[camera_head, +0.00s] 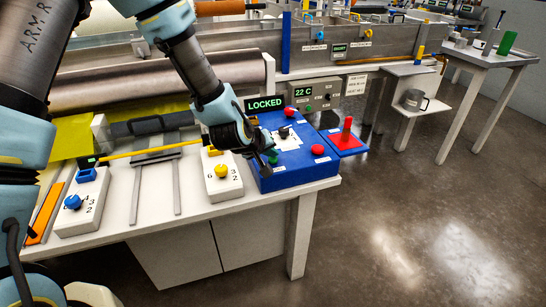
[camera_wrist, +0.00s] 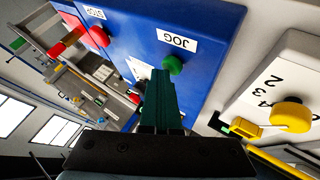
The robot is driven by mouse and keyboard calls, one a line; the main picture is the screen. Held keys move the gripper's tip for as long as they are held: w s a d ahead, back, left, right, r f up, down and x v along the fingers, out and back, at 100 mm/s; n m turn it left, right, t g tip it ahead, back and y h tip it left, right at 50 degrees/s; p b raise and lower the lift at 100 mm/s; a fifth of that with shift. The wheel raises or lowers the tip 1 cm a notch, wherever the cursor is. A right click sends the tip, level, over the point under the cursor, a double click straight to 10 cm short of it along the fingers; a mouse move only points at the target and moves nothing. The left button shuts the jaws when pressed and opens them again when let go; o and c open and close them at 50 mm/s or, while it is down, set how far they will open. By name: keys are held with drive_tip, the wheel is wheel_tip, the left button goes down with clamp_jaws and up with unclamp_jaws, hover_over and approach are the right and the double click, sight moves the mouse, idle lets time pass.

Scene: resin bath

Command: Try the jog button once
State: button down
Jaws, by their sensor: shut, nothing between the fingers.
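The blue control box (camera_head: 300,168) stands at the front right corner of the white bench. Its green jog button (camera_wrist: 174,64) sits beside a white JOG label (camera_wrist: 177,40) in the wrist view; in the head view the green button (camera_head: 272,160) is partly hidden by my gripper. My gripper (camera_head: 266,164) is shut and empty, at the box's near left part. In the wrist view its dark fingers (camera_wrist: 160,76) end right beside the button and overlap its edge. I cannot tell whether they touch it.
The box also carries red buttons (camera_head: 317,149) and a black knob (camera_head: 283,132). A red post (camera_head: 346,130) stands at its right. A white box with a yellow knob (camera_head: 221,170) is close on the left. Open floor (camera_head: 420,220) lies to the right.

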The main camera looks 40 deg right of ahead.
sight(272, 161)
drive_tip(key=shift+r+p, duration=0.35)
drive_tip(key=shift+r, duration=0.4)
drive_tip(key=shift+r, duration=0.15)
drive_tip(key=shift+r+p, duration=1.7)
drive_tip(key=shift+r, duration=0.7)
